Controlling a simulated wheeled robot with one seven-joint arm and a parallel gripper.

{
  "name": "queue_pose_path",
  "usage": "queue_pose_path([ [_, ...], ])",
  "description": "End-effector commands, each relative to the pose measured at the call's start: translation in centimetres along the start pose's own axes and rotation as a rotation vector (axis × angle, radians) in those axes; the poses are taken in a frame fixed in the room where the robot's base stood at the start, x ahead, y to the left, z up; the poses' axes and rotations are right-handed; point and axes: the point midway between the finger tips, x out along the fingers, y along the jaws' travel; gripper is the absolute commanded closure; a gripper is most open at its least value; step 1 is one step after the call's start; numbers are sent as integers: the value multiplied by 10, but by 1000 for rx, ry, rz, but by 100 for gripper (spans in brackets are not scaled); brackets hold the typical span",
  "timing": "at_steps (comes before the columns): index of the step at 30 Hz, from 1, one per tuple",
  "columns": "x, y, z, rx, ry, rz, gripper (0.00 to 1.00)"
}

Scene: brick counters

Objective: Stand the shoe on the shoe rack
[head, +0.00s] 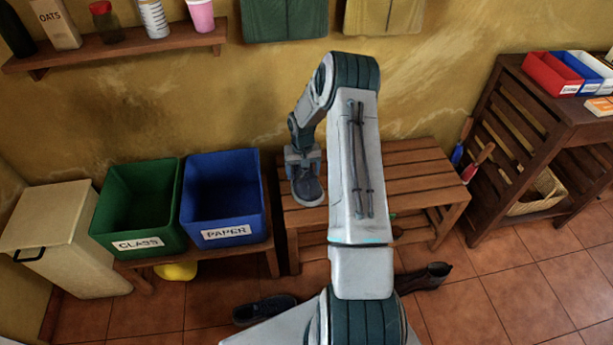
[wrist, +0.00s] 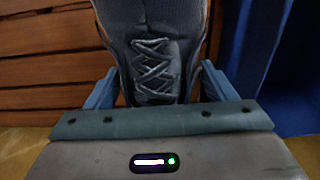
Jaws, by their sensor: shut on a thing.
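My gripper (head: 304,160) is shut on a dark grey-blue shoe (head: 307,188). The shoe hangs below the fingers at the left end of the slatted wooden shoe rack (head: 415,172). I cannot tell whether it touches the slats. In the wrist view the shoe (wrist: 155,50) shows its crossed grey laces, with a blue finger on each side of it. Rack slats (wrist: 45,72) show to its left there. My arm hides the middle of the rack in the head view.
A blue paper bin (head: 222,197) stands close to the rack's left, beside a green glass bin (head: 138,207). A dark shoe (head: 265,309) and a brown boot (head: 425,278) lie on the floor. The rack's right top is clear.

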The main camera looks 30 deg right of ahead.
Motion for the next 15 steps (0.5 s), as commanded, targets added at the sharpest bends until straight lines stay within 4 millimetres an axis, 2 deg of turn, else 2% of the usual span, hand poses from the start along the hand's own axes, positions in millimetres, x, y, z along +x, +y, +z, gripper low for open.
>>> queue_pose_path([
  [1, 6, 6, -7, 9, 4, 1, 51],
  [6, 6, 16, -15, 25, 2, 1, 51],
  [11, 10, 16, -15, 25, 0, 1, 51],
  [15, 20, 16, -15, 25, 0, 1, 51],
])
